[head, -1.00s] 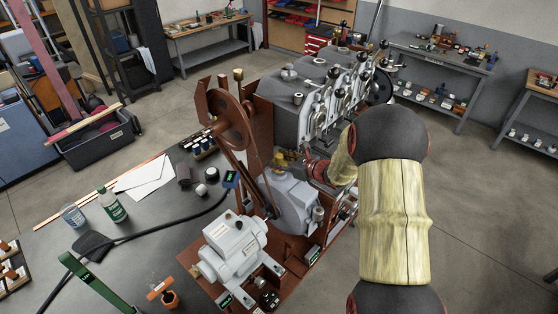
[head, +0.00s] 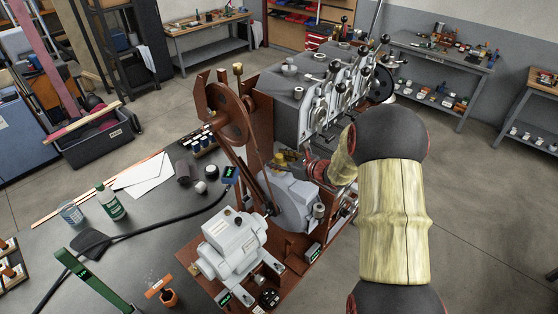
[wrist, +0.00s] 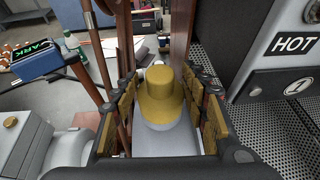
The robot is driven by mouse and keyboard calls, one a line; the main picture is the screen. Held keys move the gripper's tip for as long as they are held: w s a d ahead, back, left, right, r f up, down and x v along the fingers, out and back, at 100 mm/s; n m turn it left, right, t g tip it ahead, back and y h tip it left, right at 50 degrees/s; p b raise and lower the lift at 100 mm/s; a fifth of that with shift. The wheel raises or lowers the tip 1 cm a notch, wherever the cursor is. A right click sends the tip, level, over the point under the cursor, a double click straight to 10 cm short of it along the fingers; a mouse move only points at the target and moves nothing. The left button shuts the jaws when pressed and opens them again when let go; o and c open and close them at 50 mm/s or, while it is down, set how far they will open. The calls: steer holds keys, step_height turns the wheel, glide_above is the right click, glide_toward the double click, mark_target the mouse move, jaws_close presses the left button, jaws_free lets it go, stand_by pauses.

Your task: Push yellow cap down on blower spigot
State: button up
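The yellow cap (wrist: 160,95) is a stepped, brimmed piece in the middle of the wrist view. It sits upright on top of a pale grey rounded part, the blower spigot (wrist: 165,138), most of which the cap hides. My gripper (wrist: 163,110) is open, with gold-padded fingers to the left and right of the cap and a visible gap around it. In the head view a small yellow patch, apparently the cap (head: 281,160), shows above the grey blower housing (head: 292,200). My arm and wrist hide most of the gripper there.
The roaster body (head: 285,105) with levers stands behind, and a brown wheel (head: 228,113) and belt stand left of the blower. A grey motor (head: 235,243) is in front.

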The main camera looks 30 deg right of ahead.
steer(key=o, duration=0.4)
steer(key=shift+o, duration=0.2)
steer(key=shift+s+r, duration=0.1)
steer(key=v, duration=1.1)
steer(key=shift+s+r, duration=0.15)
steer(key=shift+s, duration=0.2)
